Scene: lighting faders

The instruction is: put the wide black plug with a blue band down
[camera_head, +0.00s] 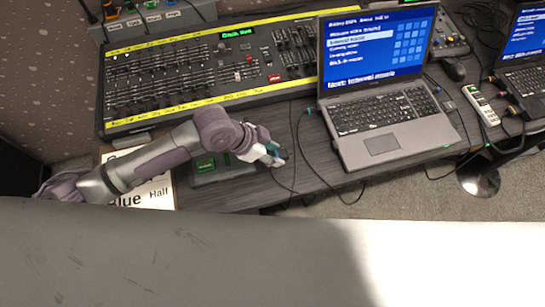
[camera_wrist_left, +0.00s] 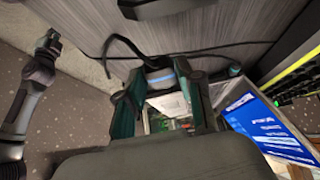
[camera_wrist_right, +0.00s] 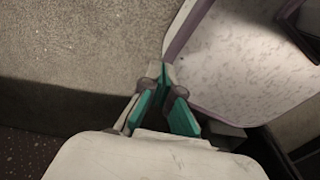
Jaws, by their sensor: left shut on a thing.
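My left gripper (camera_head: 273,153) is above the front edge of the table, between the fader desk and the open laptop. In the left wrist view its green fingers (camera_wrist_left: 160,92) are shut on the wide black plug with a blue band (camera_wrist_left: 161,75). A black cable runs from the plug up and to the left over the table top. In the head view the plug is small and mostly hidden by the fingers. My right gripper (camera_wrist_right: 162,74) shows only in the right wrist view, over the floor, with its fingertips together and nothing seen between them.
The fader desk (camera_head: 200,75) stands at the back left, the laptop (camera_head: 385,110) to the right. A small dark box with green parts (camera_head: 222,165) and a label sheet (camera_head: 155,194) lie by my left arm. Loose cables cross the table (camera_head: 312,165).

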